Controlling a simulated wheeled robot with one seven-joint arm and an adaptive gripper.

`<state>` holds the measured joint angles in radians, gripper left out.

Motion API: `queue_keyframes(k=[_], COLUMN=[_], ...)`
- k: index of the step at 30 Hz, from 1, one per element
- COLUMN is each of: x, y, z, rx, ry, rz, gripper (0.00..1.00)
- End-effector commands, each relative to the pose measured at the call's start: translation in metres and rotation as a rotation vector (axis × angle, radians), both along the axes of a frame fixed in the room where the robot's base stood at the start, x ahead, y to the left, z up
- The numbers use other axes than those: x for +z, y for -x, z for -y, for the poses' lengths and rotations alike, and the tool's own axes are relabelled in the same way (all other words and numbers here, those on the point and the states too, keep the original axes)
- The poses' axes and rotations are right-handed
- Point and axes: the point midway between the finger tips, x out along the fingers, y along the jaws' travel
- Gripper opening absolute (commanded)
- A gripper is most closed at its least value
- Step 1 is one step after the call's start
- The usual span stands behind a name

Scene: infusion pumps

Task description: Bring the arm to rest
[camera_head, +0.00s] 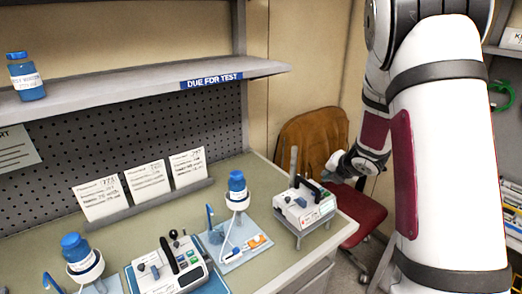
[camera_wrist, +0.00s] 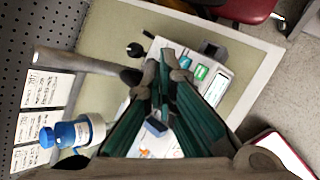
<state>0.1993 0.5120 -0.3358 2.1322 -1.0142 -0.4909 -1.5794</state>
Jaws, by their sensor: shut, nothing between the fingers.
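My arm comes down the right side of the head view. Its wrist is near the bench's right end, and my gripper (camera_head: 338,168) is partly seen there, beside and above a white infusion pump (camera_head: 304,208). In the wrist view my gripper (camera_wrist: 168,70) has its dark green fingers drawn together at the tips with nothing held. The pump (camera_wrist: 222,84) lies beyond and below the fingers, partly hidden by them. Whether the fingers touch it cannot be told.
Another pump (camera_head: 170,266) sits on a blue mat at the bench front.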

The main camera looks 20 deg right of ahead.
Motion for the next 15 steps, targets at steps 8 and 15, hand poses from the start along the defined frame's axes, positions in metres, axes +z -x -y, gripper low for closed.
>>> queue_keyframes(k=[8,15], x=[0.042,0.116], y=[0.001,0.035], z=[-0.005,-0.028], rx=[-0.193,-0.630], ry=[-0.098,-0.393], rz=[0.044,0.116], gripper=[0.00,0.00])
